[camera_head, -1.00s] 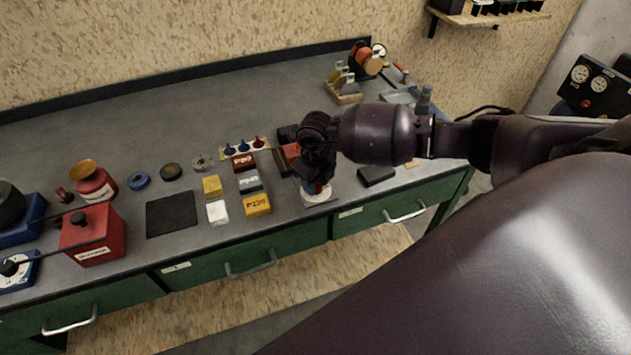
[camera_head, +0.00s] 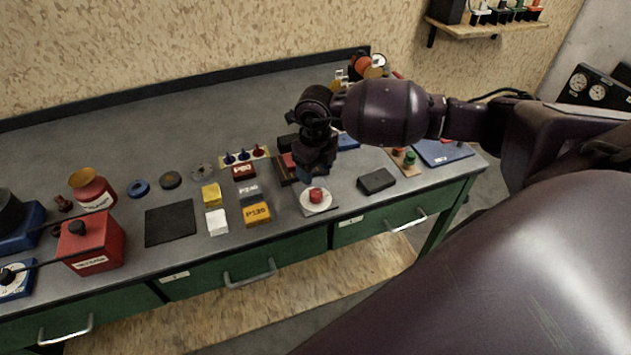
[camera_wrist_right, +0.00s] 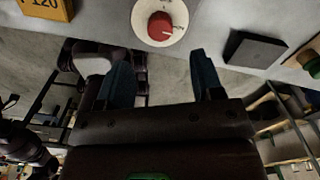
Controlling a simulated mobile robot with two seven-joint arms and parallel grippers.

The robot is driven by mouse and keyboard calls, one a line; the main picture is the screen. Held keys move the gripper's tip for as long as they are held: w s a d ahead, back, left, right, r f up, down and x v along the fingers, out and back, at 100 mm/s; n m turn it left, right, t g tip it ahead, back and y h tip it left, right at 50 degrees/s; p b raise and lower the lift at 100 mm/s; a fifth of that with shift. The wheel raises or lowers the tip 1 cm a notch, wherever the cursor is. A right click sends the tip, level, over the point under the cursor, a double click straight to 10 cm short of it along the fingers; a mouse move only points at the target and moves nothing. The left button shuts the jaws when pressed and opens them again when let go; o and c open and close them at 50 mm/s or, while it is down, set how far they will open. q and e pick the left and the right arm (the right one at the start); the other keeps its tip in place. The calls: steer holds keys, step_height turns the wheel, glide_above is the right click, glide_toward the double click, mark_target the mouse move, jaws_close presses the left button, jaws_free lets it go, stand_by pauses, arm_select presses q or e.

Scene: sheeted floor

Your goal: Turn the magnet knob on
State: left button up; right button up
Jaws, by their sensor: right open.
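The magnet knob (camera_head: 316,195) is a red knob on a round white dial at the front of the bench. In the right wrist view the red knob (camera_wrist_right: 160,25) sits on its white dial near the top, just beyond the fingers. My right gripper (camera_head: 306,172) is just above and behind the dial in the head view, apart from the knob. In the right wrist view its two blue fingers (camera_wrist_right: 162,80) are spread wide with nothing between them. My left gripper is not in view.
A black block (camera_head: 376,181) lies right of the dial. An orange block (camera_head: 257,213) lies to its left. A green knob (camera_head: 409,158) stands on a small board farther right. A red box (camera_head: 92,240) is at the left. The bench's front edge is close to the dial.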

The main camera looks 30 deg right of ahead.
steer(key=shift+r, duration=1.4)
